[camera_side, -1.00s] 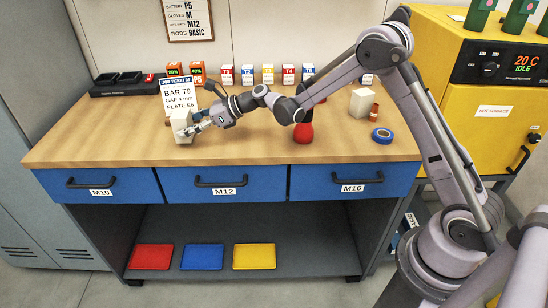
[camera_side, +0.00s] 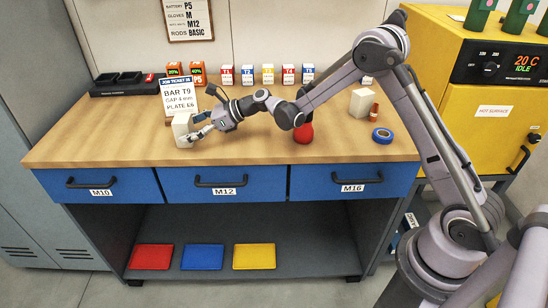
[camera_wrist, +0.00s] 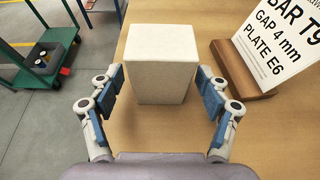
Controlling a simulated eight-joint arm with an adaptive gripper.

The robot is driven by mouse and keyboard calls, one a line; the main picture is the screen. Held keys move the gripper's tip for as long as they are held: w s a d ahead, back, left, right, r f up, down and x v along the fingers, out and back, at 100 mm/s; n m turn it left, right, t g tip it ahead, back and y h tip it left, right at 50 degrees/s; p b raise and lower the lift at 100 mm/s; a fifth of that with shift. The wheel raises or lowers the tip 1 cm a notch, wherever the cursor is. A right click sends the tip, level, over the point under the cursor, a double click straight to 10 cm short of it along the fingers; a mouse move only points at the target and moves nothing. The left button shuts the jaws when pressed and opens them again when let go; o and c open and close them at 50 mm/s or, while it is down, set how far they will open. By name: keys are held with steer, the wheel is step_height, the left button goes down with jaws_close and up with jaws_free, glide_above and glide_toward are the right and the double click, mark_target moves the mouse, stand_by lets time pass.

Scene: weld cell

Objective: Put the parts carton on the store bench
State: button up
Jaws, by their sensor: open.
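A plain cream-white carton (camera_side: 182,130) stands upright on the wooden top of the bench with blue drawers (camera_side: 130,151), near its left end. It also shows in the wrist view (camera_wrist: 160,65), straight ahead of my gripper. No label shows on it, so I cannot tell for sure that it is the parts carton. My gripper (camera_side: 197,128) is open just right of the carton. In the wrist view (camera_wrist: 160,92) the blue-padded fingers are spread wider than the carton, with a gap on each side, and nothing is held.
A job ticket on a wooden stand (camera_wrist: 245,75) is close on the right in the wrist view. A second pale box (camera_side: 361,103), blue tape (camera_side: 382,136) and a red object (camera_side: 303,133) are farther right. A green trolley (camera_wrist: 45,55) stands beyond the bench edge.

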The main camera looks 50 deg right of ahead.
steer(key=v, duration=1)
steer(key=shift+d, duration=0.1)
steer(key=shift+s+d+r, duration=0.3)
steer(key=shift+s+d, duration=0.1)
steer(key=shift+s, duration=0.1)
steer(key=shift+s+r, duration=0.15)
steer(key=shift+s, duration=0.05)
steer(key=s+a+r+n+g+h, duration=0.1)
steer(key=s+r+n+h, duration=0.15)
steer(key=s+n, duration=0.5)
steer(key=s+r+n+g+h, duration=0.1)
steer(key=s+r+n+h, duration=0.15)
steer(key=s+n, duration=0.5)
steer(key=s+d+f+n+h, duration=0.1)
steer(key=s+d+n+h, duration=0.1)
steer(key=s+n, duration=0.4)
steer(key=s+d+f+n+h, duration=0.2)
steer(key=s+n, duration=0.4)
steer(key=s, duration=0.2)
steer(key=shift+h, duration=0.3)
steer(key=shift+f, duration=0.15)
